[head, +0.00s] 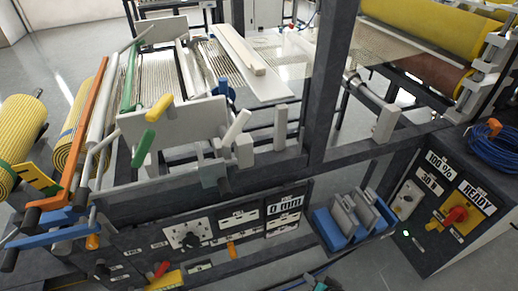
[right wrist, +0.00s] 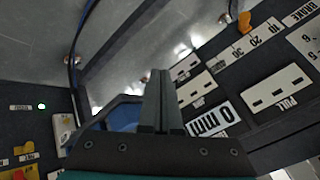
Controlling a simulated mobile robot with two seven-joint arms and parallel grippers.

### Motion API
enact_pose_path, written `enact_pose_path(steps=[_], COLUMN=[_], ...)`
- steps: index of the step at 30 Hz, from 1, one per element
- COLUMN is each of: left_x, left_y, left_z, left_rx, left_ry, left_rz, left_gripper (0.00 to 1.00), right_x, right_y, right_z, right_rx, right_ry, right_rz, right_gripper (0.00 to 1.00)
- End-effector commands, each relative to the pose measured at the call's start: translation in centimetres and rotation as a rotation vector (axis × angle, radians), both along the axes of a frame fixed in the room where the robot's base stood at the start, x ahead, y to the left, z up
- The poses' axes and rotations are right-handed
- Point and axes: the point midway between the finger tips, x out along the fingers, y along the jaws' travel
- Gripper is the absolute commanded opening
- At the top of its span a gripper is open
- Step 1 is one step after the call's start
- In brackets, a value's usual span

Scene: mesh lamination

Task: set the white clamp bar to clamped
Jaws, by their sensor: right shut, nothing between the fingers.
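A long white bar (head: 241,50) lies along a white panel (head: 262,82) at the back middle of the frame, over the mesh. It looks most like the clamp bar, but I cannot tell whether it is clamped. A tilted white lever (head: 236,129) stands nearer, above the front rail. My right gripper (head: 312,280) shows only slightly at the bottom edge of the head view, low and well in front of the bar. In the right wrist view its dark fingers (right wrist: 160,78) are together and empty. My left gripper is not in view.
A dark upright post (head: 331,80) and front rail (head: 375,146) stand around the machine. Below are a panel reading 0 mm (head: 286,205), a blue holder with grey plates (head: 340,233) and a READY box (head: 455,216). Coloured levers, including an orange one (head: 83,135), crowd the left.

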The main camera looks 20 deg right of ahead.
Motion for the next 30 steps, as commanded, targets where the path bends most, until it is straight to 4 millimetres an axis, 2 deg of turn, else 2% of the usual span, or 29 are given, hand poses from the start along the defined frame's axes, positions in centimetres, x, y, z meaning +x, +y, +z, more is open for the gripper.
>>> enact_pose_path(steps=[1,6,9,15,19,24,27,30], left_x=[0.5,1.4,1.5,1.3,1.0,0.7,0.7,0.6], left_y=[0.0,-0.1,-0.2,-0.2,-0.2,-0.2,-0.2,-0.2], left_z=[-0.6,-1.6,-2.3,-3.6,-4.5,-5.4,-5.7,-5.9], left_rx=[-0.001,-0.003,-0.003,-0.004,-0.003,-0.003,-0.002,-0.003], left_ry=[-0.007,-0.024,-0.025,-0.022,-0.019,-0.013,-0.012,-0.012], left_rz=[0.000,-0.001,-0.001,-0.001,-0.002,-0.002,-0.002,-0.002], left_gripper=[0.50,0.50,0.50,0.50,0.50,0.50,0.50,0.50], right_x=[1.8,6.6,8.9,11.9,12.8,12.7,12.3,12.0], right_y=[-0.3,-1.0,-1.1,-0.5,0.4,1.8,2.4,2.9], right_z=[1.4,7.4,11.3,19.8,25.5,31.8,34.5,36.1], right_rx=[0.050,0.265,0.408,0.722,0.942,1.199,1.309,1.379], right_ry=[-0.058,-0.235,-0.333,-0.498,-0.575,-0.624,-0.632,-0.633], right_rz=[-0.049,-0.203,-0.271,-0.353,-0.367,-0.352,-0.336,-0.323], right_gripper=[0.00,0.00,0.00,0.00,0.00,0.00,0.00,0.00])
